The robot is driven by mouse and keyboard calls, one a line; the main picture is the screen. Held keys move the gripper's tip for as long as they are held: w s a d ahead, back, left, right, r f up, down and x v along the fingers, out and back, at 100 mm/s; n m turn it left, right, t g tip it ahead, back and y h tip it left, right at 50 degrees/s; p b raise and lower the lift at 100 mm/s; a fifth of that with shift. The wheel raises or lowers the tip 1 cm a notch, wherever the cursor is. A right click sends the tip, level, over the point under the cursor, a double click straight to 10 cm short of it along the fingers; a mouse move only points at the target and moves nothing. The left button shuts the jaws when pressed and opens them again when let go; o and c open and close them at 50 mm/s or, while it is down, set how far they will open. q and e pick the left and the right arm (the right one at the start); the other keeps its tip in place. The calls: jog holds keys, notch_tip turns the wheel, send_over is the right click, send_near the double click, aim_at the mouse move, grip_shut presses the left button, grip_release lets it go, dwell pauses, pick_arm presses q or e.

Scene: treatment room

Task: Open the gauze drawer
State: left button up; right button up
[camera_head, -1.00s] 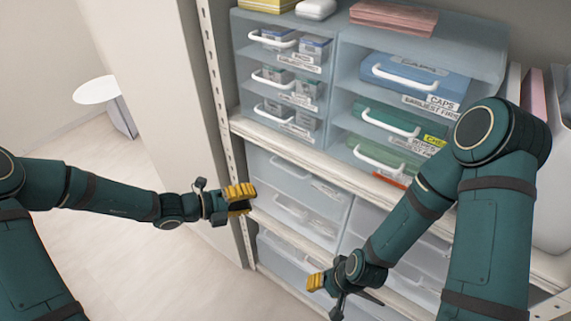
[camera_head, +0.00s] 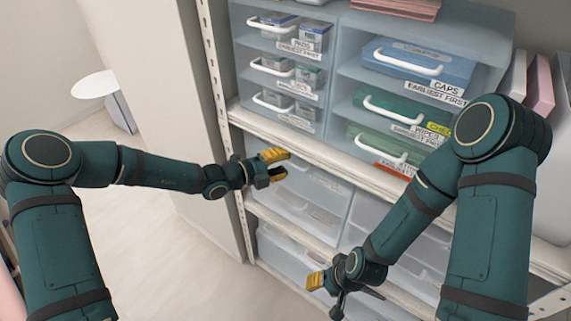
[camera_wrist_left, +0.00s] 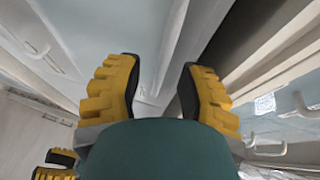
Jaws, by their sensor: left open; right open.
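I cannot read a gauze label on any drawer, so I cannot tell which is the gauze drawer. The left upper column holds three clear drawers; the top one (camera_head: 275,38) has a label like PADS, and those below it have labels too small to read. Frosted lower drawers (camera_head: 318,188) have blurred labels. My left gripper (camera_head: 276,166) is open and empty in front of the lower shelf unit, just under the shelf edge. In the left wrist view, its open fingers (camera_wrist_left: 160,85) have pale panels and edges beyond them. My right gripper (camera_head: 325,290) is open, lower, before the bottom drawers.
The white shelf edge (camera_head: 320,155) runs between upper and lower drawers. A blue CAPS drawer (camera_head: 415,65) and green drawers (camera_head: 400,112) with white handles fill the right upper column. A perforated upright post (camera_head: 217,100) stands at left. Open floor (camera_head: 180,245) lies left of the shelving.

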pick_arm(q)
jog(key=shift+w+d+f, duration=0.1)
jog(key=shift+w+d, duration=0.25)
jog(key=shift+d, duration=0.2)
pick_arm(e)
jog(key=shift+f, duration=0.1)
pick_arm(q)
grip_shut()
jog(key=shift+a, duration=0.15)
